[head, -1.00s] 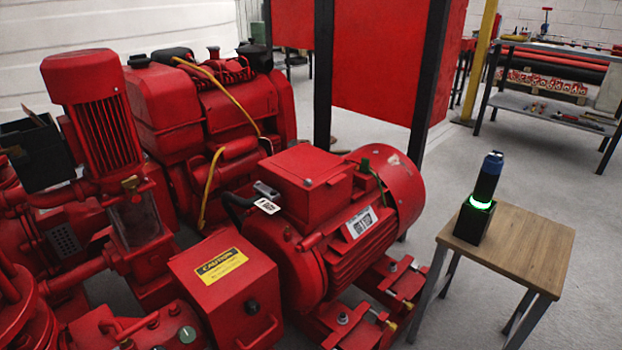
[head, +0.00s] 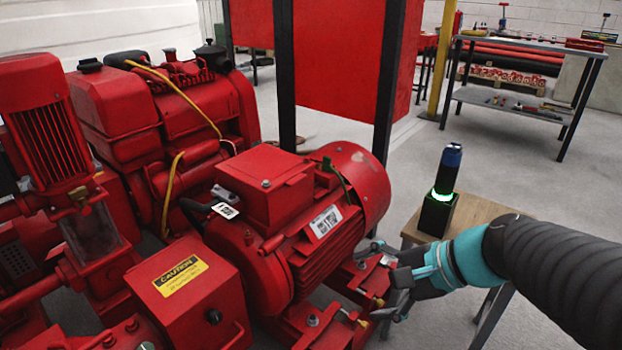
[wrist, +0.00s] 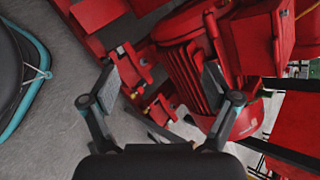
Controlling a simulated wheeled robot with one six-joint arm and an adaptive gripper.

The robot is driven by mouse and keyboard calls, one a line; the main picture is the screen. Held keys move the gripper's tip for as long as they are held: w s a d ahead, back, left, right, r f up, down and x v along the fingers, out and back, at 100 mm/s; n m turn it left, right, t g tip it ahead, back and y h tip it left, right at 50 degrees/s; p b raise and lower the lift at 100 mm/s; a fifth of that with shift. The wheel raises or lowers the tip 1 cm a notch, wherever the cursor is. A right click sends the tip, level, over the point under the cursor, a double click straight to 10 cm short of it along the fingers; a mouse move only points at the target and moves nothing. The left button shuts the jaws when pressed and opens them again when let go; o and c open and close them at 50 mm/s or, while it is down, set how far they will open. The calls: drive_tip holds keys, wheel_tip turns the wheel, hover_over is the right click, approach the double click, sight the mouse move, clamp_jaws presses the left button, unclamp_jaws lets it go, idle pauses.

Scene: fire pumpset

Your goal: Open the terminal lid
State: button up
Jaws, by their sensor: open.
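The terminal lid (head: 268,172) is the flat red top of the box on the red motor (head: 330,235). It looks closed, with bolt heads at its corners. In the wrist view the terminal box (wrist: 262,45) is at the upper right, past my fingers. My gripper (head: 392,285) is open and empty, in front of the motor's lower right side in the head view. In the wrist view my gripper (wrist: 165,88) has its fingers spread, with the motor's ribbed side (wrist: 188,75) beyond them. The gripper is lower than the lid and apart from it.
A wooden stool (head: 480,212) holds a black device with a green glowing ring (head: 443,195), close behind my arm. A red box with a caution label (head: 180,274) stands left of the motor. Black posts with a red panel (head: 340,60) rise behind.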

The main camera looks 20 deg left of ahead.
drive_tip(key=w+a+r+m+t+y, duration=0.1)
drive_tip(key=w+a+r+m+y, duration=0.1)
drive_tip(key=w+a+m+y, duration=0.55)
drive_tip(key=m+t, duration=0.4)
drive_tip(key=m, duration=0.2)
approach(299, 181)
drive_tip(key=b+x, duration=0.1)
drive_tip(key=x, duration=0.8)
drive_tip(key=shift+w+a, duration=0.2)
drive_tip(key=shift+a, duration=0.05)
drive_tip(key=shift+c, duration=0.2)
